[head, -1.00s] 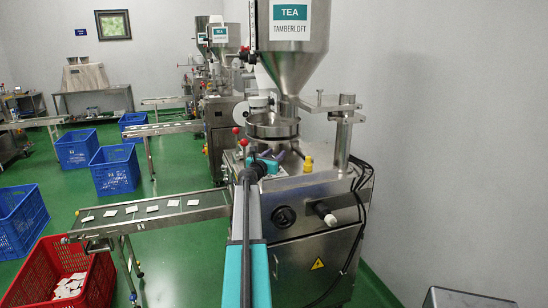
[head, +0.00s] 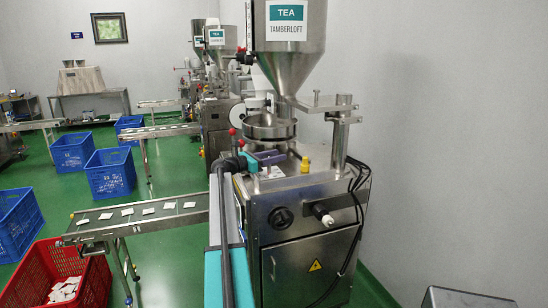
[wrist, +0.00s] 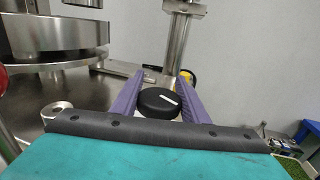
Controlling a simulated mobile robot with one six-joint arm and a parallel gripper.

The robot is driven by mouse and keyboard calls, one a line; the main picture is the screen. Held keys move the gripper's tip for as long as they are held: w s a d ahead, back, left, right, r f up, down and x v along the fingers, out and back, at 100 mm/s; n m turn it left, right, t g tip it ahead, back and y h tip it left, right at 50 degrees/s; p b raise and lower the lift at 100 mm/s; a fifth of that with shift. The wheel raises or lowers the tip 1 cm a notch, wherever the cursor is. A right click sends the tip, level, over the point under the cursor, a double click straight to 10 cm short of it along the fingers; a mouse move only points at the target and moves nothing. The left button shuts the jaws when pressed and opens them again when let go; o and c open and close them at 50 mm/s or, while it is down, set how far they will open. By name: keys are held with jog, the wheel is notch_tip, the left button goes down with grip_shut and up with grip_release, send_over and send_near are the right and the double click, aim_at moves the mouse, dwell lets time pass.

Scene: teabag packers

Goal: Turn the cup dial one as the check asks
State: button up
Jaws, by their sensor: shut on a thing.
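The cup dial (wrist: 158,104) is a round black knob with a white pointer line on top, in the middle of the wrist view. The line slants from near its centre toward the lower right. My gripper (wrist: 160,98) has its purple fingers on either side of the dial, shut on it. In the head view my gripper (head: 270,157) is at the top of the nearest tea packer (head: 310,205), just below its round steel pan (head: 270,126). The dial is hidden there by my gripper. No check reading is legible in either view.
A steel post (head: 338,140) and a yellow knob (head: 305,164) stand right of my gripper. The TEA hopper (head: 289,58) hangs above. A conveyor (head: 150,226) with several teabags and a red crate (head: 35,270) lie to the left. A wall is at the right.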

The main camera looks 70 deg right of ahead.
jog(key=shift+s+r+m+g+y, duration=0.15)
jog(key=shift+s+m+g+y, duration=0.15)
jog(key=shift+m+g+y, duration=0.45)
jog(key=shift+s, duration=0.1)
jog(key=o, duration=1.1)
jog(key=shift+c, duration=0.2)
jog(key=shift+a, duration=0.1)
jog(key=shift+w+a+f, duration=0.2)
jog(key=shift+w+a, duration=0.15)
jog(key=shift+w, duration=0.15)
jog(key=b+v, duration=0.3)
jog(key=v, duration=0.9)
jog(key=shift+w+a, duration=0.15)
jog(key=shift+w, duration=0.15)
jog(key=shift+r, duration=0.1)
